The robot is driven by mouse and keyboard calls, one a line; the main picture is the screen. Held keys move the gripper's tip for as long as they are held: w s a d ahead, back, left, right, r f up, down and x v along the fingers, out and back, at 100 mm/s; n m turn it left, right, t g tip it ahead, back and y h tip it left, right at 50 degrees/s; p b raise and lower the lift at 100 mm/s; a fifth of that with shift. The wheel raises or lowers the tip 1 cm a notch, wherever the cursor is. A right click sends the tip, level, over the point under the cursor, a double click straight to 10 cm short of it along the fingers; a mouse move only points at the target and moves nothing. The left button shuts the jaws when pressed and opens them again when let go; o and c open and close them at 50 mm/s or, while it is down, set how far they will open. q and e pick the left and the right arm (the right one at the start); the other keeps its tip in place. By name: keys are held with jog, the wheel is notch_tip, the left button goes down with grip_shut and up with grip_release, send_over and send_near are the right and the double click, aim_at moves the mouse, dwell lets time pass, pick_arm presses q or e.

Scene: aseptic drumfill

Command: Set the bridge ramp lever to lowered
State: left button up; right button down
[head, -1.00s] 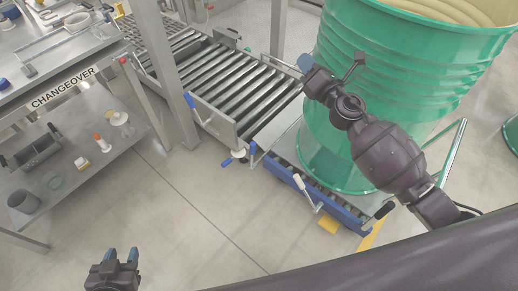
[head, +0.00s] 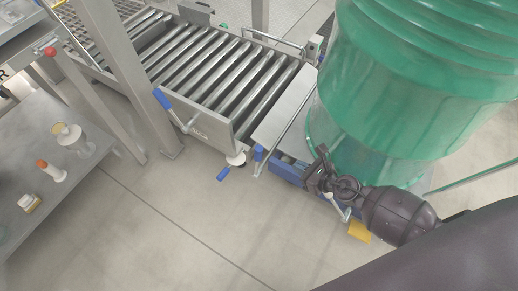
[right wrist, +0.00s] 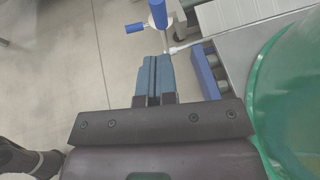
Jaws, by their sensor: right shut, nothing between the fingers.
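A blue-handled lever (head: 162,98) sits on the end plate of the roller conveyor. I cannot tell for certain which handle is the bridge ramp lever. My right gripper (right wrist: 152,62) is shut and empty, its blue fingertips short of these handles. In the head view its body is low beside the drum cart. My left gripper is out of view.
A large green drum (head: 420,80) stands on the blue-edged cart (head: 288,172) at right, close to my right arm. A grey bench (head: 45,140) is at left.

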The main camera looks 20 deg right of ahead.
pick_arm(q)
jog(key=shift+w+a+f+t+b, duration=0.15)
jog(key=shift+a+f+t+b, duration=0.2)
jog(key=shift+b, duration=0.7)
pick_arm(e)
jog(key=x, duration=1.3)
jog(key=shift+a, duration=0.4)
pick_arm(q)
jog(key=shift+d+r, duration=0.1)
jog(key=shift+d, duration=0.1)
pick_arm(e)
jog(key=shift+f, duration=0.2)
jog(key=shift+w, duration=0.15)
pick_arm(q)
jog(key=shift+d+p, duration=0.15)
jog(key=shift+p, duration=0.35)
pick_arm(e)
jog(key=w+a, duration=0.4)
jog(key=w, duration=0.1)
jog(key=shift+a+r, duration=0.15)
jog(key=shift+r, duration=0.3)
jog(key=shift+w, duration=0.15)
